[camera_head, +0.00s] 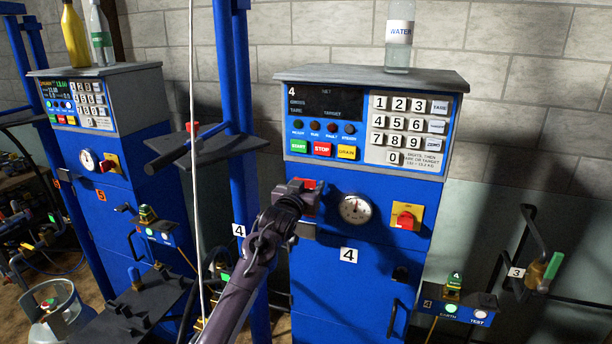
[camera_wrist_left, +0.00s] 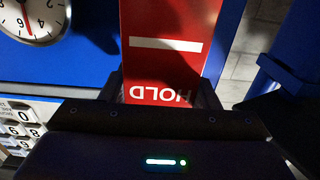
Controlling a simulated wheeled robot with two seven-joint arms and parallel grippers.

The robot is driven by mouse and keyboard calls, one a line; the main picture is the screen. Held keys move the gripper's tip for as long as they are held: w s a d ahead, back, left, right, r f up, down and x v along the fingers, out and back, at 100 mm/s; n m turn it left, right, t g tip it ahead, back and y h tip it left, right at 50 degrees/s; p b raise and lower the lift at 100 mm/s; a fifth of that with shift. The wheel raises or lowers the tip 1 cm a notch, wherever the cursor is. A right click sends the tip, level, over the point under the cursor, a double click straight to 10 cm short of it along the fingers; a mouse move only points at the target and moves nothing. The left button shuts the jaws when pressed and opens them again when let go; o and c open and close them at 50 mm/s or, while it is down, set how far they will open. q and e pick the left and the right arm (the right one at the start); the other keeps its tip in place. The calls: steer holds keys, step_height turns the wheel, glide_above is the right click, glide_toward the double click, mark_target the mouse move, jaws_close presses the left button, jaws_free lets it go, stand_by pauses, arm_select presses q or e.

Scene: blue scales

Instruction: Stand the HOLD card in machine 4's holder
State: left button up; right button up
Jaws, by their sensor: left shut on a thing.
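My left gripper (camera_head: 298,197) is shut on the red HOLD card, in front of the upper left of machine 4's blue front (camera_head: 330,270). Only a small red part of the card (camera_head: 309,184) shows past the gripper in the head view. In the left wrist view the card (camera_wrist_left: 165,65) stands out from between the fingers of the gripper (camera_wrist_left: 162,97), its white word HOLD upside down. I cannot make out machine 4's holder; the gripper and arm cover that part of the front. My right gripper is not in view.
A round gauge (camera_head: 355,208) and a red knob on a yellow plate (camera_head: 405,216) sit right of the gripper. The keypad panel (camera_head: 408,130) is above. A blue post (camera_head: 240,150) and pale hose stand to the left. A water bottle (camera_head: 399,40) stands on top.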

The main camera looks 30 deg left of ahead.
arm_select(q)
steer(key=shift+w+a+r, duration=0.2)
steer(key=shift+a+r, duration=0.1)
steer(key=shift+r, duration=0.3)
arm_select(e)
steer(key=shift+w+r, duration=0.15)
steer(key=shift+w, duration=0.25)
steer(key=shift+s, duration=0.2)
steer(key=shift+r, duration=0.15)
